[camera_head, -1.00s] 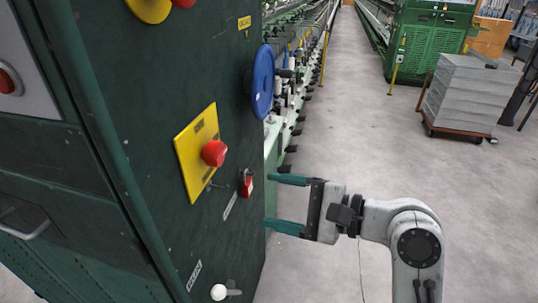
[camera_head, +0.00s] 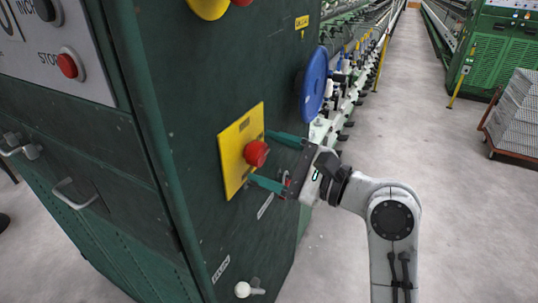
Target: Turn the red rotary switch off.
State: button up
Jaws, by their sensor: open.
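The red rotary switch (camera_head: 257,153) is a round red knob on a yellow plate (camera_head: 236,160) on the green machine's side panel. My gripper (camera_head: 258,157) is open, with its two green fingers pointing left at the knob. One fingertip shows above and to the right of the knob, the other below it. I cannot tell whether either finger touches the knob.
A blue wheel (camera_head: 314,84) sticks out above my gripper. A white ball-ended lever (camera_head: 243,289) is low on the panel. A red stop button (camera_head: 67,65) is at the upper left. The grey aisle floor at right is clear up to a stack of crates (camera_head: 515,113).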

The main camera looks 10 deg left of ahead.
jog(key=shift+w+a, duration=0.1)
jog(key=shift+a, duration=0.25)
jog(key=shift+c, duration=0.2)
jog(key=c, duration=1)
